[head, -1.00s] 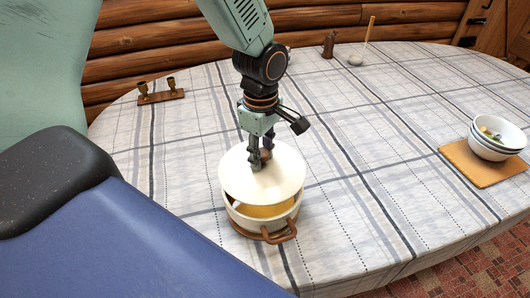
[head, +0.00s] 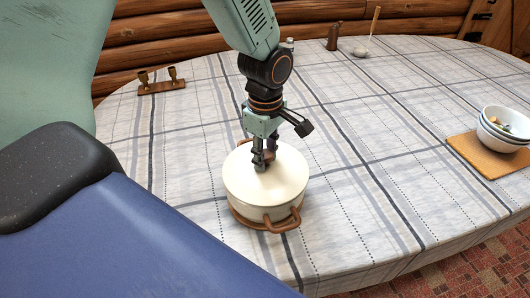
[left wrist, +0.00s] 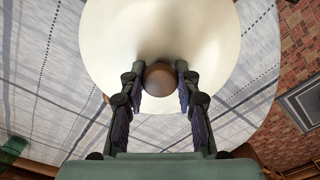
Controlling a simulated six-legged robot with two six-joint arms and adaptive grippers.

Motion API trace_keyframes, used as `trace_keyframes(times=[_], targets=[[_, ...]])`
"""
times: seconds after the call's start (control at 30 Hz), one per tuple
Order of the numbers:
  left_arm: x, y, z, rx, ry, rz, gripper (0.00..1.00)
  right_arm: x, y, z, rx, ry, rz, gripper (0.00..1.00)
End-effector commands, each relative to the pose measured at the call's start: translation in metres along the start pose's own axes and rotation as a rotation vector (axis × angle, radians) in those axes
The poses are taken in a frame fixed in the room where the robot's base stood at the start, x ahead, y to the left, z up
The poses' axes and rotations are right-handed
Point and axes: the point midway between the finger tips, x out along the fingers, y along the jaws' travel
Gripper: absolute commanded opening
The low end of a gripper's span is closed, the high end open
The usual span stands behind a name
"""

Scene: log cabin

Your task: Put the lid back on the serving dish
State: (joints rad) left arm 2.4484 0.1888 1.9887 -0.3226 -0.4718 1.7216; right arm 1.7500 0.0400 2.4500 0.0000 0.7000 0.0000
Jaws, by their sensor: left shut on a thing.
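The cream lid (head: 272,186) lies over the top of the round serving dish (head: 262,214) in the head view, and it looks level with no visible gap. The dish has brown handles at its front and back and sits on the tablecloth. My left gripper (head: 264,166) points down over the lid and is shut on its knob. In the left wrist view the fingers (left wrist: 160,88) stand on both sides of the round brown knob (left wrist: 159,79), with the lid (left wrist: 160,25) behind it. The inside of the dish is hidden. My right gripper is not in view.
A stack of bowls (head: 505,128) stands on a tan board (head: 470,150) at the right. A wooden holder with two cups (head: 162,84) is at the back left. A brown shaker (head: 334,37) stands at the back. The cloth around the dish is clear.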

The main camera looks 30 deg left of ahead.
Motion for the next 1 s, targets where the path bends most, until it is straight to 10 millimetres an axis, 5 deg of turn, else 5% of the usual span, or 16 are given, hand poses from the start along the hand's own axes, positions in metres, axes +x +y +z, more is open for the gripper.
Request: trace_keyframes(times=[1.0], targets=[[0.0003, 0.0004, -0.0007, 0.000, 0.000, 0.001, 0.00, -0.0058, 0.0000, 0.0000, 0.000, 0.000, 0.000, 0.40]])
